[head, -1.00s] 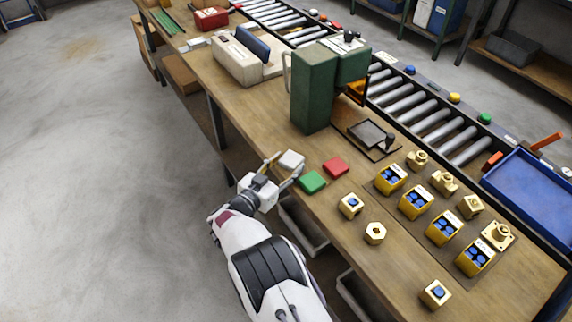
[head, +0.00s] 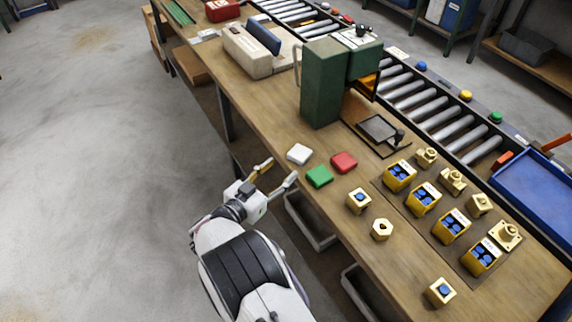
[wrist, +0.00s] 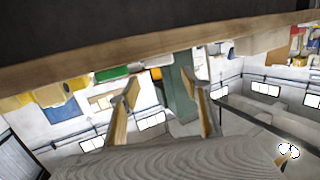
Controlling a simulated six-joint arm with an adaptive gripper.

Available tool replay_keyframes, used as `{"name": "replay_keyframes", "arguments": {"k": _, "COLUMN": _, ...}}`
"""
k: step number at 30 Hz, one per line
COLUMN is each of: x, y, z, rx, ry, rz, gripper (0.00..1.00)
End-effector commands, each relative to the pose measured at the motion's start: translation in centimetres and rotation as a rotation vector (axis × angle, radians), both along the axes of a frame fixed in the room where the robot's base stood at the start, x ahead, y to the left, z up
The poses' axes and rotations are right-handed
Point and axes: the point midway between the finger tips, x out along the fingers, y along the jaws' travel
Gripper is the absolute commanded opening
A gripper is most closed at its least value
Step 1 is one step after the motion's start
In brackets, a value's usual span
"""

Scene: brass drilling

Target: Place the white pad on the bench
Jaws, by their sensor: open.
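The white pad (head: 299,153) lies flat on the wooden bench (head: 262,118) near its front edge, beside the green pad (head: 319,176) and the red pad (head: 344,162). My gripper (head: 278,173) is open and empty, just off the front edge of the bench and apart from the white pad. In the wrist view my two open fingers (wrist: 165,92) show with nothing between them. The bench edge (wrist: 150,46) crosses the top of that tilted view, with the green pad (wrist: 112,74) along it.
A green drill press (head: 322,85) stands behind the pads. Yellow blocks with blue inserts (head: 423,198) and brass fittings (head: 452,181) fill the right side. A roller conveyor (head: 430,110) and a blue tray (head: 545,190) lie along the back. Open floor (head: 110,180) is at left.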

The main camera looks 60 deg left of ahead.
Motion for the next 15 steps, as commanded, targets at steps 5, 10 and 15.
{"name": "replay_keyframes", "arguments": {"k": 5, "x": -2.1, "y": -0.9, "z": 0.4, "rx": 0.0, "ry": 0.001, "rz": 0.0, "gripper": 0.48}}
{"name": "replay_keyframes", "arguments": {"k": 10, "x": -3.2, "y": -1.4, "z": 0.5, "rx": -0.001, "ry": 0.0, "rz": 0.0, "gripper": 0.48}}
{"name": "replay_keyframes", "arguments": {"k": 15, "x": -3.5, "y": -1.5, "z": 0.6, "rx": 0.0, "ry": 0.0, "rz": -0.001, "gripper": 0.48}}
